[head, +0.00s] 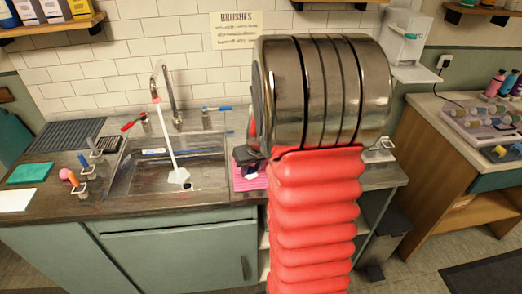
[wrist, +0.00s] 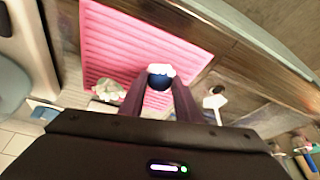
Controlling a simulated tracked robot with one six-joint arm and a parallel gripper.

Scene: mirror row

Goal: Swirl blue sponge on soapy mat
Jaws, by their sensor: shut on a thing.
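The pink ribbed mat (wrist: 120,45) fills the upper middle of the wrist view. In the head view a strip of the mat (head: 245,184) shows to the right of the sink, the rest hidden behind my arm. My gripper (wrist: 158,88) is shut on a small dark blue thing with a white part, which I take to be the blue sponge (wrist: 158,81). It is over the mat; I cannot tell whether it touches. In the head view my gripper (head: 246,156) is a dark shape above the mat, and the sponge is hidden.
A whitish-green lump (wrist: 108,90) lies at the mat's edge. A pale-headed tool (wrist: 214,101) is right of my gripper. The sink (head: 165,165) with running water is left of the mat. Brushes stand in holders (head: 82,190) on its left. My arm covers much of the right counter.

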